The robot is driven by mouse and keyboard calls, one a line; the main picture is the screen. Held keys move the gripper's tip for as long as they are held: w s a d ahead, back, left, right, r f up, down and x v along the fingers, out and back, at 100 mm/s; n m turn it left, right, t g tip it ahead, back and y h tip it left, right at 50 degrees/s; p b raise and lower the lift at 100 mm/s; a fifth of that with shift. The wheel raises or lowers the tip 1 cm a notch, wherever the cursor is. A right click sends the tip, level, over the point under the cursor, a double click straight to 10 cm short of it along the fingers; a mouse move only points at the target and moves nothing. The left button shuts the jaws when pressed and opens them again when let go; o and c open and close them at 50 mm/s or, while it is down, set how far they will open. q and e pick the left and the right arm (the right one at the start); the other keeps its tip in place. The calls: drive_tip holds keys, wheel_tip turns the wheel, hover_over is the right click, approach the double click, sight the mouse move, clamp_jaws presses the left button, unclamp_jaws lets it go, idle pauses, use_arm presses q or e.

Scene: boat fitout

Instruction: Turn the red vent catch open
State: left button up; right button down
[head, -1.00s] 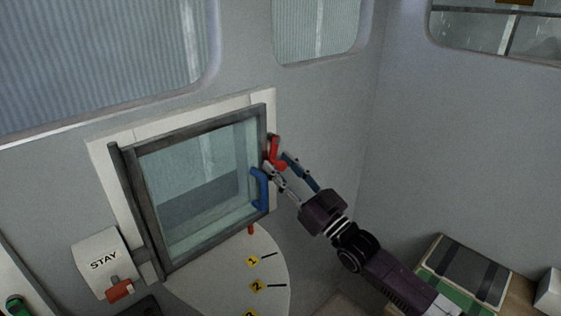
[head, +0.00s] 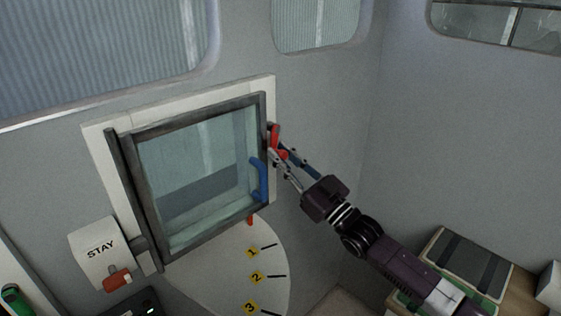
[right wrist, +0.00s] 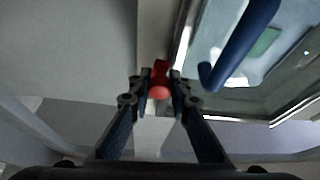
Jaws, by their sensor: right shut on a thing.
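The red vent catch (head: 275,138) sits at the right edge of the dark-framed glass vent (head: 200,170), upper part. My right gripper (head: 277,155) is at the catch with its fingers around it. In the right wrist view the red catch (right wrist: 159,80) with its round knob lies between the two fingertips (right wrist: 160,92), which are shut on it. The vent pane appears closed in its pale frame. A blue handle (head: 260,178) is on the pane's right side, just left of my gripper; it also shows in the right wrist view (right wrist: 240,45). My left gripper is not in view.
A white STAY box (head: 100,252) with a red knob (head: 117,279) is at the lower left of the vent. A pale numbered dial plate (head: 225,268) with a red pointer (head: 250,220) lies below. A cushioned case (head: 462,262) stands at the lower right.

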drive_tip(key=shift+w+d+f+n+g+y+b, duration=0.1)
drive_tip(key=shift+w+d+n+g+y+b, duration=0.1)
drive_tip(key=shift+n+b, duration=0.3)
drive_tip(key=shift+w+d+f+n+g+y+b, duration=0.1)
drive_tip(key=shift+d+n+g+y+b, duration=0.1)
drive_tip(key=shift+n+b, duration=0.25)
drive_tip(key=shift+d+r+n, duration=0.1)
drive_tip(key=shift+r+n, duration=0.05)
drive_tip(key=shift+n, duration=0.5)
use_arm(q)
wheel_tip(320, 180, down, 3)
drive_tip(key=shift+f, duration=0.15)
use_arm(e)
drive_tip(key=shift+g+y, duration=0.3)
drive_tip(key=c, duration=1.8)
unclamp_jaws()
drive_tip(key=shift+s+d, duration=0.1)
drive_tip(key=shift+d, duration=0.05)
drive_tip(key=v, duration=1.1)
drive_tip(key=shift+s+d, duration=0.25)
